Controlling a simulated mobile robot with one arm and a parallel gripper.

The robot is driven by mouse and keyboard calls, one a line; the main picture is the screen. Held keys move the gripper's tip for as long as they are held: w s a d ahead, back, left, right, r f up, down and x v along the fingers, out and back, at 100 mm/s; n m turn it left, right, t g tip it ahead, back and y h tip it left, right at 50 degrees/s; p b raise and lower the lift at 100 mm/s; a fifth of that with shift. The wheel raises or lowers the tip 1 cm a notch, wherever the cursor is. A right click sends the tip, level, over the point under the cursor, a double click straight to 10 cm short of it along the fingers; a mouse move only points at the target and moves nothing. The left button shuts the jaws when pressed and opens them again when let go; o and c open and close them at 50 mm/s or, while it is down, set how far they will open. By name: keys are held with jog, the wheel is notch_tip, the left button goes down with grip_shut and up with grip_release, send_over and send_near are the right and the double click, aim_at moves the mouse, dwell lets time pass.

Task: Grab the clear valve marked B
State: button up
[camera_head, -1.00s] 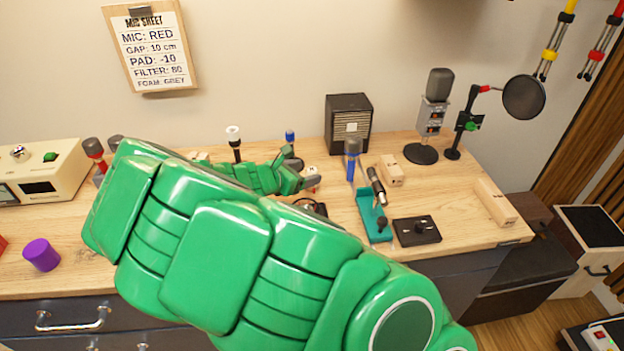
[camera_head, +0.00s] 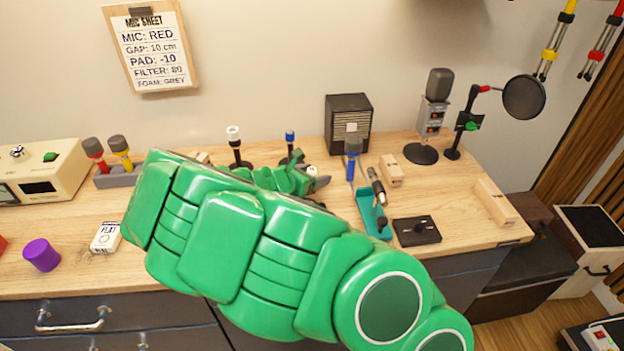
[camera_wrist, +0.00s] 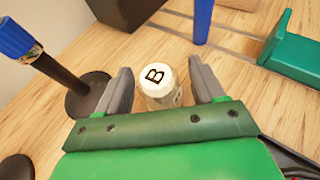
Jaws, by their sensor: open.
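The clear valve marked B (camera_wrist: 158,80) stands upright on the wooden bench in the wrist view, its white top showing a black letter B. My gripper (camera_wrist: 158,88) is open, with one grey finger on each side of the valve and a visible gap at both sides. In the head view my gripper (camera_head: 318,180) is small and partly hidden behind my green arm. The valve's white top (camera_head: 311,170) shows beside the fingers there; its lower part is hidden.
A blue-topped stand (camera_wrist: 45,65) is left of my gripper. A blue post (camera_wrist: 202,20) and a teal holder (camera_wrist: 290,55) are at the right. A dark speaker box (camera_head: 348,122) stands behind.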

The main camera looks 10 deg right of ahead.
jog(key=shift+x, duration=0.85)
jog(key=c, duration=1.1)
jog(key=shift+o, duration=0.2)
jog(key=shift+r, duration=0.15)
jog(key=shift+r, duration=0.6)
jog(key=s+r, duration=1.1)
jog(key=s, duration=0.3)
jog(key=shift+d+r, duration=0.3)
jog(key=shift+d, duration=0.05)
